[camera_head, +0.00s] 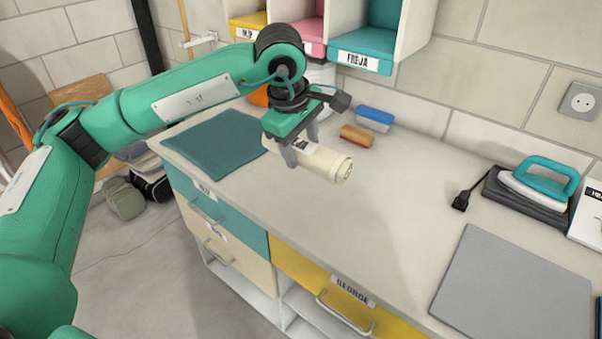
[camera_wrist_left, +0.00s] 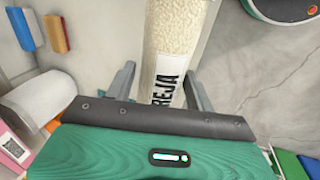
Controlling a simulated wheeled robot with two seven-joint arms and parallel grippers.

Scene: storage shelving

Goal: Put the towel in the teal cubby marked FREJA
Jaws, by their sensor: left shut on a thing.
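My left gripper (camera_head: 300,150) is shut on a rolled cream towel (camera_head: 325,163) and holds it above the counter. The towel lies roughly level and carries a white label; in the left wrist view the towel (camera_wrist_left: 178,35) shows between the fingers, its label reading "REJA" with the start hidden. The teal cubby (camera_head: 362,45) marked FREJA is on the wall at the upper right of the gripper, the rightmost of the cubbies. Its upper part is cut off by the frame. My right gripper is not in view.
A pink cubby (camera_head: 308,34) and a yellow cubby (camera_head: 247,24) adjoin it on the left. On the counter are a teal mat (camera_head: 215,143), a blue-and-white box (camera_head: 374,118), an orange brush-like item (camera_head: 356,135), an iron (camera_head: 540,185) and a grey mat (camera_head: 510,285). The counter's middle is clear.

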